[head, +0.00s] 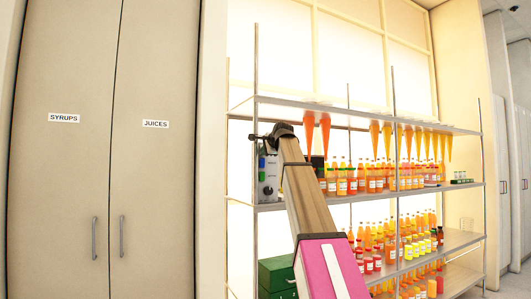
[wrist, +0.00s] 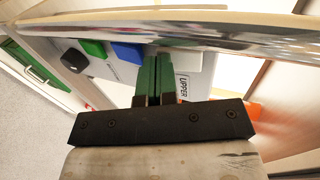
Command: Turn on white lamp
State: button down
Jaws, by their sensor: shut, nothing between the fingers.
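A pale control box (head: 267,187) hangs at the left end of the shelf rack, with a blue and a green button and a dark knob on its face. In the wrist view the green button (wrist: 92,48), blue button (wrist: 127,52) and dark knob (wrist: 74,61) show left of my gripper (wrist: 153,58). The gripper's green fingers are shut and empty, pointing at the box's face just beside the blue button. They cover part of the box there. I cannot tell if they touch it. No separate white lamp is identifiable.
The metal shelf (head: 350,199) holds many orange and red bottles close to my arm. Orange cones (head: 309,130) hang under the upper shelf. A green box (head: 277,274) stands below. Lit panels (head: 345,40) glow behind. Closed cupboards (head: 150,190) are at left.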

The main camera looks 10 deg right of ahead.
jog(key=shift+w+a+f+t+y, duration=0.1)
jog(key=shift+w+f+t+y, duration=0.25)
jog(key=shift+t, duration=0.55)
jog(key=shift+w, duration=0.15)
jog(key=f+v, duration=0.3)
jog(key=v, duration=1.1)
jog(key=shift+s+r, duration=0.4)
jog(key=shift+s, duration=0.05)
